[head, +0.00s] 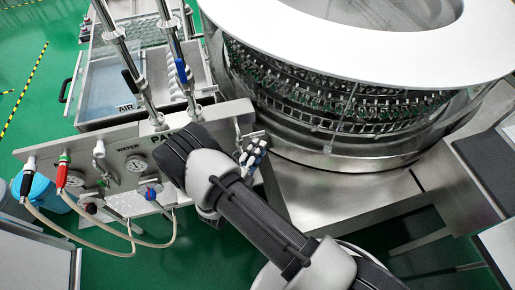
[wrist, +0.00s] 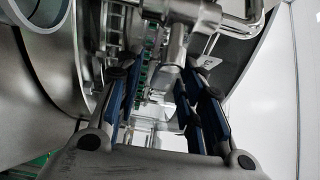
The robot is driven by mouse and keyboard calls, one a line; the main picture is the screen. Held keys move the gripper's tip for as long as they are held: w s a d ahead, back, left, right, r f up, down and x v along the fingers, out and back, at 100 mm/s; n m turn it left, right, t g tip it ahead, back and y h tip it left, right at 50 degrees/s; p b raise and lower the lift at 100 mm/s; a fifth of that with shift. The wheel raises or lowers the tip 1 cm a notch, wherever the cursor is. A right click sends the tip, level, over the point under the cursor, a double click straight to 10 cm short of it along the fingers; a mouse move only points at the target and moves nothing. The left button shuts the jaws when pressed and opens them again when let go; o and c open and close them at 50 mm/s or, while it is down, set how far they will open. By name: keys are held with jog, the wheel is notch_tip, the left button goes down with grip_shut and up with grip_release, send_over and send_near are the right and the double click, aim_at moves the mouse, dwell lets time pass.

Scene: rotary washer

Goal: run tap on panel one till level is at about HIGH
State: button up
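The metal panel (head: 50,150) stands left of centre in the head view. It reads WATER, and a larger label starting "PA" is partly hidden by my arm. A metal tap or pipe fitting (wrist: 175,45) fills the top middle of the wrist view. My gripper (wrist: 163,80) has its blue-padded fingers spread apart, with the fitting's lower end between or just beyond the tips; I cannot tell if they touch. In the head view my gripper (head: 252,155) is at the panel's right end, near a small metal fitting (head: 238,130). No level mark HIGH is readable.
A large round washer (head: 340,125) with a white top ring stands behind and right. A clear-walled tank (head: 100,90) stands behind the panel.

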jog(key=shift+w+d, duration=0.25)
jog(key=shift+w, duration=0.15)
grip_shut()
dwell(0.6)
